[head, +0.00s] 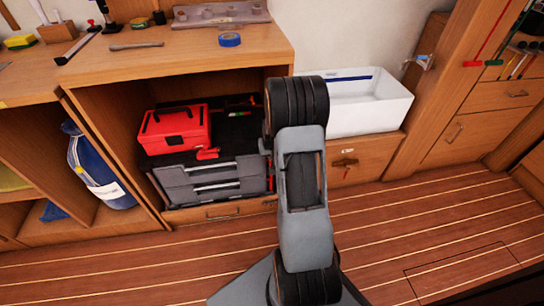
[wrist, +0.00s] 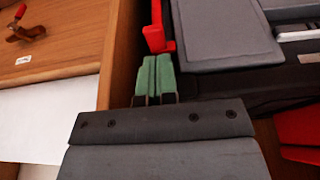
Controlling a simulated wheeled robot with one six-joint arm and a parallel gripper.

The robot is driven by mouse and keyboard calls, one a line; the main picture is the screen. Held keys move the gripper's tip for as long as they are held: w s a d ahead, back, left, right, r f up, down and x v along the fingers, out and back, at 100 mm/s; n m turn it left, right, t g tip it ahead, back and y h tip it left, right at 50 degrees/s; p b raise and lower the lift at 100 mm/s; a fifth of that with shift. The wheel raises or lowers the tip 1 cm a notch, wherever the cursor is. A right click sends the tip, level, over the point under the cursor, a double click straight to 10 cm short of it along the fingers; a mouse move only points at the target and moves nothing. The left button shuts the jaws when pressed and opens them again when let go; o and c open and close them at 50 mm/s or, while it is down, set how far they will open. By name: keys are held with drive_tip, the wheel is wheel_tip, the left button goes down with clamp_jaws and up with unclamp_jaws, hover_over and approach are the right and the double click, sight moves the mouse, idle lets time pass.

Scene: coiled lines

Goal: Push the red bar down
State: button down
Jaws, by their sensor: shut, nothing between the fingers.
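The red bar (wrist: 156,28) is upright with a short foot at its lower end, in the wrist view. It stands at the side of the grey toolbox (wrist: 225,35), near the wooden side wall of the shelf bay. In the head view a thin red strip of it (head: 270,184) shows at the toolbox's right edge, mostly hidden by my arm. My gripper (wrist: 156,60) is shut and empty, its green-padded fingertips just short of the bar's foot in the picture. I cannot tell if they touch. In the head view my arm hides the gripper.
A white bin (head: 368,112) stands right of the bay, above a drawer (head: 365,158). The bay's side wall (wrist: 125,55) is close beside my fingers. The plank floor in front is clear.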

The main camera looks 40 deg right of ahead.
drive_tip(key=p+v, duration=0.3)
drive_tip(key=v, duration=0.8)
drive_tip(key=shift+r, duration=0.2)
drive_tip(key=shift+w, duration=0.1)
drive_tip(key=s+a+r+n+p, duration=0.1)
drive_tip(key=a+r+p, duration=0.35)
drive_tip(key=r, duration=0.25)
drive_tip(key=s+a+r+n+p, duration=0.1)
drive_tip(key=a+r+p, duration=0.2)
drive_tip(key=r+p, duration=0.35)
drive_tip(key=s+a+r+p, duration=0.2)
drive_tip(key=a+r+p, duration=0.15)
drive_tip(key=r, duration=0.55)
drive_tip(key=s+a+r+n+p, duration=0.1)
drive_tip(key=s+a+r+p, duration=0.2)
drive_tip(key=r, duration=0.3)
drive_tip(key=s+a+r+n+y+p, duration=0.1)
drive_tip(key=s+a+r+p, duration=0.3)
drive_tip(key=r+p, duration=0.2)
drive_tip(key=s+a+r+n+p, duration=0.1)
drive_tip(key=s+a+r+p, duration=0.2)
drive_tip(key=r, duration=0.3)
drive_tip(key=shift+s+a+r+t+p, duration=0.3)
drive_tip(key=shift+s+r+p, duration=0.1)
drive_tip(key=shift+p, duration=0.35)
